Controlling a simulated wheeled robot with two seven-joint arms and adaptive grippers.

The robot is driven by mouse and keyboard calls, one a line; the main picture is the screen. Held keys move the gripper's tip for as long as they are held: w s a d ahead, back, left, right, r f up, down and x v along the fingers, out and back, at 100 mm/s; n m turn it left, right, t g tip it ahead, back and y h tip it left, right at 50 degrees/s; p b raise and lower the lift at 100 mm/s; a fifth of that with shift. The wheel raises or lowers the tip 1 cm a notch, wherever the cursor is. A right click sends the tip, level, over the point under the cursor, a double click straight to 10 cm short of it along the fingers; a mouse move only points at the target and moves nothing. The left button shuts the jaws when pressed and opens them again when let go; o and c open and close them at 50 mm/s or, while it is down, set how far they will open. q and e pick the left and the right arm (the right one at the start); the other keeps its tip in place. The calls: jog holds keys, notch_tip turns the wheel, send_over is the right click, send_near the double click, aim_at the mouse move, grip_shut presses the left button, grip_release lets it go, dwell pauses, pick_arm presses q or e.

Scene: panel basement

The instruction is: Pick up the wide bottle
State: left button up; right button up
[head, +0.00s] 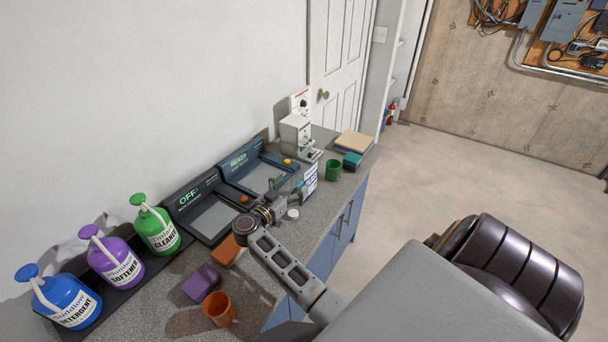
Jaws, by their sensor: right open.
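A white container with blue lettering (310,178) stands upright near the front edge of the grey counter, close to my right gripper; its left side is partly hidden, and I cannot tell whether it is the wide bottle. My right gripper (289,189) is open just left of it, over the counter; contact cannot be told. Three pump bottles stand in a row at the left: a blue detergent bottle (66,303), a purple softener bottle (119,260) and a green cleaner bottle (158,231). My left gripper is out of view.
Two dark scales, one reading OFF (211,216) and one (264,178) behind, lie along the wall. A green cup (333,170), an orange mug (219,308), a purple block (201,283) and an orange block (225,251) are on the counter. Open floor lies right.

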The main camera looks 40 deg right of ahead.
aim_at(295, 182)
jog(key=shift+x, duration=1.7)
jog(key=shift+w+d, duration=0.1)
jog(key=shift+p+x, duration=0.45)
jog(key=shift+x, duration=2)
jog(key=shift+w, duration=0.1)
jog(key=c, duration=1.3)
